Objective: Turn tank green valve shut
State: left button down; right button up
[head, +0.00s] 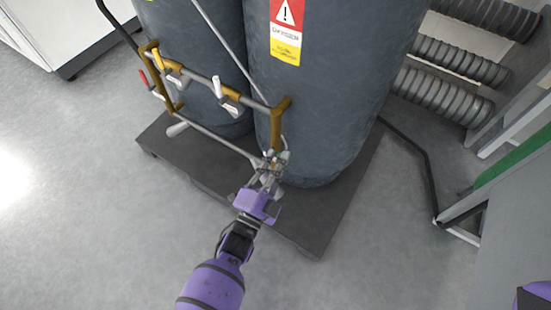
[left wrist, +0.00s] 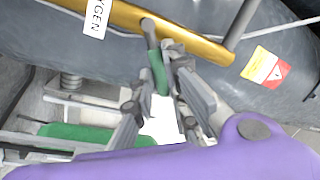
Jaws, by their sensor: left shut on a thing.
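The tank green valve shows as a green handle (left wrist: 158,72) on a short grey stem below a brass pipe (left wrist: 190,33) in the left wrist view. My left gripper (left wrist: 163,85) is shut on this handle, with a finger on either side of it. In the head view, my left gripper (head: 270,168) is at the lower right end of the tank piping, in front of the right dark tank (head: 330,95). There its fingers mostly hide the green handle. My right gripper does not show.
Two dark tanks stand on a dark pallet (head: 312,222). A red valve handle (head: 143,77) and white handles (head: 225,97) sit on the piping to the left. Ribbed grey hoses (head: 445,95) and a metal frame (head: 465,215) are at the right. Open floor (head: 90,230) lies at lower left.

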pick_arm(q)
jog(key=shift+s+d+f+m+g+h+b, duration=0.15)
jog(key=shift+f+m+h+b, duration=0.35)
jog(key=shift+m, duration=0.85)
jog(key=shift+s+f+m+g+h+b, duration=0.15)
jog(key=shift+f+m+b, duration=0.6)
jog(key=shift+m, duration=0.65)
jog(key=shift+d+f+m+g+h+b, duration=0.1)
jog(key=shift+f+m+h+b, duration=0.5)
jog(key=shift+m, duration=0.75)
jog(key=shift+y, duration=0.25)
jog(key=c, duration=1.7)
grip_release()
jog(key=shift+r, duration=0.1)
jog(key=shift+r, duration=0.15)
notch_tip(320, 180, up, 10)
jog(key=shift+f, duration=0.1)
jog(key=shift+c, duration=0.5)
